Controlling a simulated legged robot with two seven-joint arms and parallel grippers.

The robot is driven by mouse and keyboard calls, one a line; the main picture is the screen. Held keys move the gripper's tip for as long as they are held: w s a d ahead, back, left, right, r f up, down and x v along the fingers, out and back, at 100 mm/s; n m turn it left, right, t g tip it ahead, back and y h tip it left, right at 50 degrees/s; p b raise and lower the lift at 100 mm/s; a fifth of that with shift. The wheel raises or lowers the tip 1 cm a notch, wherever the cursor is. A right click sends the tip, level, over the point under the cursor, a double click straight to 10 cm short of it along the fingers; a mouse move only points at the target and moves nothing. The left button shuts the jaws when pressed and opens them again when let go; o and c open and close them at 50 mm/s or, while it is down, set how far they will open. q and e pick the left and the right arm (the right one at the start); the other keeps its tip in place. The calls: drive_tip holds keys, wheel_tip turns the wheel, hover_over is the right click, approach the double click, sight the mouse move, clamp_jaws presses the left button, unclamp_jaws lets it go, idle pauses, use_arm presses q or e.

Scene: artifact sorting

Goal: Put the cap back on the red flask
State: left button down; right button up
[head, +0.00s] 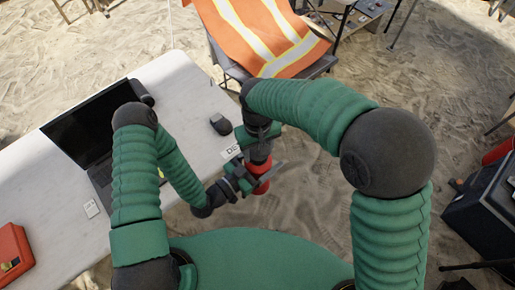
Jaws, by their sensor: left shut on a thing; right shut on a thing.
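The red flask (262,187) is held upright in front of my body, off the right end of the white table. My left gripper (250,178) is shut on the flask's side. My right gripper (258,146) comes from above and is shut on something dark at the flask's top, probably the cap. The cap is mostly hidden by the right gripper. I cannot tell whether it touches or sits on the flask's neck.
The white table (180,75) holds a dark laptop (90,125), a dark mouse-like object (221,124) and a red case (14,255). A chair with an orange vest (262,35) stands behind. A dark box (485,210) stands at right. Sandy ground between is clear.

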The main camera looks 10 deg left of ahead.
drive_tip(key=o, duration=1.5)
drive_tip(key=shift+o, duration=0.2)
drive_tip(key=shift+r, duration=0.15)
wheel_tip(320, 180, up, 4)
drive_tip(key=shift+r, duration=0.2)
drive_tip(key=o, duration=0.6)
drive_tip(key=shift+c, duration=0.2)
wheel_tip(320, 180, up, 12)
